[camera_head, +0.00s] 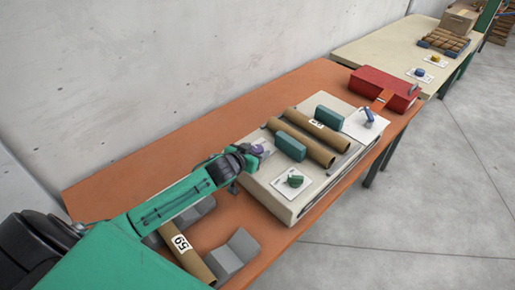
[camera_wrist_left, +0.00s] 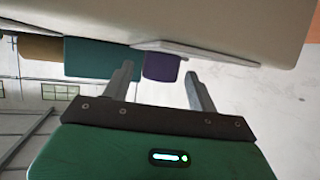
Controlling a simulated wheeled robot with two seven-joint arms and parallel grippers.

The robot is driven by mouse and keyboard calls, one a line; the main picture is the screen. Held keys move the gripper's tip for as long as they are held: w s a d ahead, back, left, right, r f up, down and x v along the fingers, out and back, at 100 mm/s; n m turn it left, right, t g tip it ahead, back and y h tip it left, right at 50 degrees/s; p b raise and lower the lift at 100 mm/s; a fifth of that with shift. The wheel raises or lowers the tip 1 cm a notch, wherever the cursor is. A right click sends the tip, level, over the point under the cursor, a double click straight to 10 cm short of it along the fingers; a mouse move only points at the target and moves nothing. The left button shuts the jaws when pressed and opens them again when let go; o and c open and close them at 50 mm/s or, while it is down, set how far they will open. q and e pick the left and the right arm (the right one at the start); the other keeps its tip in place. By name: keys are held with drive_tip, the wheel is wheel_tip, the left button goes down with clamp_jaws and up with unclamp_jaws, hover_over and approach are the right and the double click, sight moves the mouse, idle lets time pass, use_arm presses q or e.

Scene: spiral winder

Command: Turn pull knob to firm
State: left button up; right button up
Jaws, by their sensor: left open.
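The winder (camera_head: 338,172) is a pale box on the orange table. A purple knob (camera_head: 258,149) stands on a white plate at its near-left corner. A green knob (camera_head: 295,181) and a blue knob (camera_head: 369,115) sit on other white plates. I cannot read the labels or tell which knob is the pull knob. My left gripper (camera_head: 248,161) is at the purple knob and partly hides it. In the left wrist view the left gripper (camera_wrist_left: 157,74) is open, with the purple knob (camera_wrist_left: 161,67) between or just beyond its fingertips; contact is unclear. My right gripper is out of view.
Brown tubes (camera_head: 301,146) and teal blocks (camera_head: 290,146) lie on top of the winder. A tube marked 59 (camera_head: 190,260) rests in grey cradles (camera_head: 234,254) beside it. A red box (camera_head: 385,88) stands at the far end. The orange table (camera_head: 120,185) is clear along the wall.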

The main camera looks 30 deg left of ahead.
use_arm(q)
drive_tip(key=shift+w+f, duration=0.25)
drive_tip(key=shift+w, duration=0.4)
drive_tip(key=shift+w+f, duration=0.1)
drive_tip(key=shift+w, duration=0.05)
drive_tip(key=c, duration=1)
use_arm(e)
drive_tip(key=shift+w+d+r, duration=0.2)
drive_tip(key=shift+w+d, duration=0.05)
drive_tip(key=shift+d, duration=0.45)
